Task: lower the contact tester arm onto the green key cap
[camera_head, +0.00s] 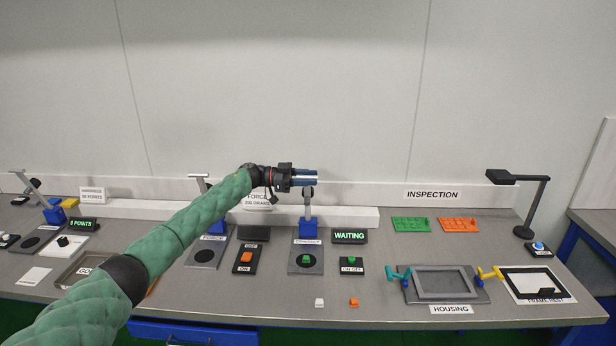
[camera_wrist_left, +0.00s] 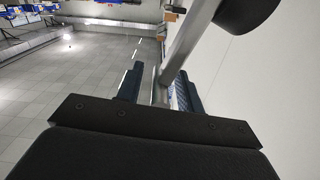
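The contact tester has a dark plate (camera_head: 318,266), a blue base (camera_head: 309,231) and a grey post (camera_head: 308,205). The green key cap (camera_head: 306,259) sits on its plate. My left gripper (camera_head: 316,178) is above the blue base at the top of the post, and hides the tester's upper part in the head view. In the left wrist view, the left gripper (camera_wrist_left: 160,92) has its fingers apart. The grey tester arm (camera_wrist_left: 186,48) passes between them, with gaps seeming to show on both sides. My right gripper is not in view.
A display (camera_head: 349,236) reads WAITING beside the tester, behind an on/off switch (camera_head: 351,267) with a green button. The force tester (camera_head: 207,252) stands to the left. A white cap (camera_head: 319,302) and an orange cap (camera_head: 353,302) lie in front. The housing fixture (camera_head: 445,284) is at right.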

